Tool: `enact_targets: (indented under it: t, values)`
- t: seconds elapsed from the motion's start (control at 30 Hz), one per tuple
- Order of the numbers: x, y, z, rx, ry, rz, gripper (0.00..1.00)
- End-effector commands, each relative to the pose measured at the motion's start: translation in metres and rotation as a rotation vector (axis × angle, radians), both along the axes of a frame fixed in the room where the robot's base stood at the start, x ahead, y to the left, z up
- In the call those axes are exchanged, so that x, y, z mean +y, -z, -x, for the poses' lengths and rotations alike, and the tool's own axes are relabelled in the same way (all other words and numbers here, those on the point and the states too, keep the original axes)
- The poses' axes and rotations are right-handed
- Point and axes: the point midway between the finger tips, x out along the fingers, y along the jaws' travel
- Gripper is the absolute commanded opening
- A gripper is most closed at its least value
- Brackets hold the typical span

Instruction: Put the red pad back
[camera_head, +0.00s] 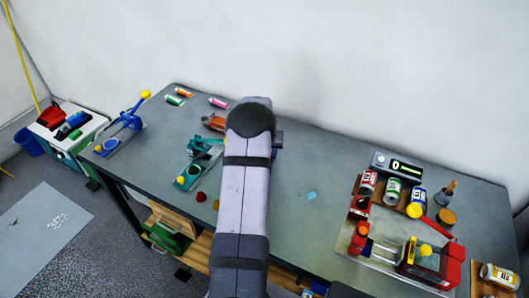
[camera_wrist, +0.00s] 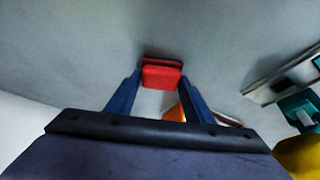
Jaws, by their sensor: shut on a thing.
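The red pad (camera_wrist: 162,77) shows in the wrist view between the tips of my two blue fingers. My gripper (camera_wrist: 160,84) is shut on it. The pad's red face points toward the camera, and a darker red edge shows behind it. The grey surface behind is blurred, so I cannot tell whether the pad touches it. In the head view my arm hides the gripper and the pad. Flat spots of red (camera_head: 201,196) and blue (camera_head: 311,195) lie on the grey table (camera_head: 330,235).
An orange-brown object (camera_head: 213,122) and a teal device (camera_head: 199,160) stand left of my arm. A blue device (camera_head: 124,128) is at the table's left end. Cans (camera_head: 393,190), a display box (camera_head: 397,166) and a red machine (camera_head: 430,262) crowd the right. The table's middle right is clear.

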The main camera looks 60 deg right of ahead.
Motion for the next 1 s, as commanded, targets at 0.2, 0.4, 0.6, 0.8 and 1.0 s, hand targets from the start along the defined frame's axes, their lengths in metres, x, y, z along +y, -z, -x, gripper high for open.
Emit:
enact_targets:
  t: [0.2,0.4,0.6,0.8,1.0]
  values:
    - [0.000,0.002,0.000,0.000,0.000,0.000,0.66]
    - [0.000,0.002,0.000,0.000,0.000,-0.001,0.66]
    - [0.000,-0.003,0.000,0.000,0.000,0.000,0.66]
    - [0.007,-0.020,0.003,-0.001,0.000,0.002,0.66]
    - [0.017,-0.048,0.007,-0.002,0.000,0.004,0.66]
